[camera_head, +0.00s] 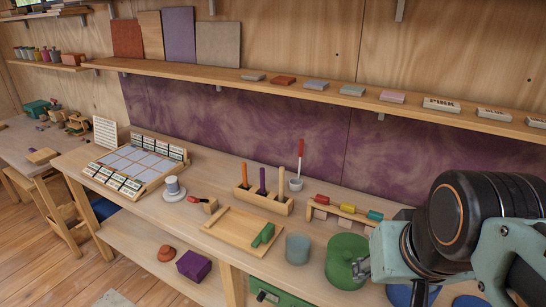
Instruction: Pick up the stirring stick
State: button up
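No stick is clearly marked as the stirring stick. A thin stick with a red upper part and pale lower part (300,157) leans upright in a small grey cup (296,184) near the back of the workbench. Left of it, a wooden block holder (262,203) carries three upright sticks: orange (244,174), purple (262,180) and brown (282,184). My gripper (361,270) is at the lower right, beside or over a round green container (345,254), well apart from the sticks. Its fingers are small and partly hidden, so its opening is unclear.
A wooden tray (228,230) with a green block (263,235), a grey-blue cup (297,249) and a rack of coloured pieces (345,210) crowd the bench (150,214) in front. A narrow shelf (300,91) with small blocks runs above the bench.

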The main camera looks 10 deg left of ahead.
aim_at(282, 169)
jog(key=u, duration=0.45)
jog(key=l+z, duration=0.1)
jog(key=z, duration=1.1)
jog(key=u, duration=1.25)
jog(key=i+z, duration=0.1)
jog(key=z, duration=0.25)
jog(key=j+z, duration=0.15)
jog(key=z, duration=0.15)
jog(key=i+j+z, duration=0.1)
jog(key=z, duration=0.25)
jog(key=j+z, duration=0.45)
jog(key=j, duration=0.3)
jog(key=i, duration=0.05)
